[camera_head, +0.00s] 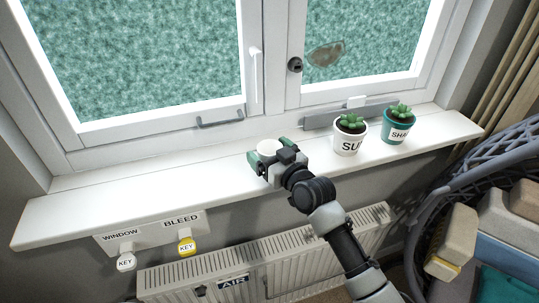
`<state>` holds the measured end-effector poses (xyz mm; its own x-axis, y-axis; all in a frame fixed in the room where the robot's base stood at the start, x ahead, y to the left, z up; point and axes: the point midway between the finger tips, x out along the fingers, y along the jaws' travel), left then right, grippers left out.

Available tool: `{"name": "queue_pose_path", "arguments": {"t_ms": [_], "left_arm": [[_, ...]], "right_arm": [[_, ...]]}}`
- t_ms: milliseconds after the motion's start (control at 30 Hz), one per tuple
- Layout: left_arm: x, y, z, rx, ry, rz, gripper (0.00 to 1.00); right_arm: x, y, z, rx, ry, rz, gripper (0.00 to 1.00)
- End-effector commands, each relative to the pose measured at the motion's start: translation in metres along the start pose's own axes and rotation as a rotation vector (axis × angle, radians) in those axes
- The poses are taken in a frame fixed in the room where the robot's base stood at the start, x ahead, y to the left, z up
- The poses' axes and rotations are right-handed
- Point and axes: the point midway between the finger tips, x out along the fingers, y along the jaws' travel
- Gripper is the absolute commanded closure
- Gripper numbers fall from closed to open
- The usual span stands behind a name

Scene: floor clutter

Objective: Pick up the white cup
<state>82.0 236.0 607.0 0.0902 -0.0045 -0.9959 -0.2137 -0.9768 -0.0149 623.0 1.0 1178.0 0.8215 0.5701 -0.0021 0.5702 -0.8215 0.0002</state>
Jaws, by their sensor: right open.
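The white cup (266,146) stands on the white window sill, and only its upper part shows. My right gripper (268,153) reaches in from the lower right. Its green-tipped fingers are open, one on each side of the cup. I cannot tell whether they touch it. The gripper body hides the cup's lower front. My left gripper is not in view.
The sill (120,205) is clear to the left. A white pot (348,142) and a green pot (396,132) with succulents stand to the right. The window frame is behind. A key panel (150,233) and radiator (225,262) are below.

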Motion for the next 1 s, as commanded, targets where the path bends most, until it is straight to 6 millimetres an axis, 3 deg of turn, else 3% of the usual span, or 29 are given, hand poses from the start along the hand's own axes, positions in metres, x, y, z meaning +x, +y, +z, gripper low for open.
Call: {"name": "queue_pose_path", "arguments": {"t_ms": [167,500,1000], "left_arm": [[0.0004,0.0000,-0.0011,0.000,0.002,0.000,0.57],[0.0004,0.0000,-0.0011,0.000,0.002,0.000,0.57],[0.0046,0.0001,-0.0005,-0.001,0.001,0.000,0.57]], "right_arm": [[0.0000,0.0000,0.0003,0.000,0.001,0.000,0.11],[-0.0002,0.0002,0.0003,0.000,0.000,0.000,0.61],[0.0001,0.0000,-0.0095,0.000,0.004,0.000,0.61]]}}
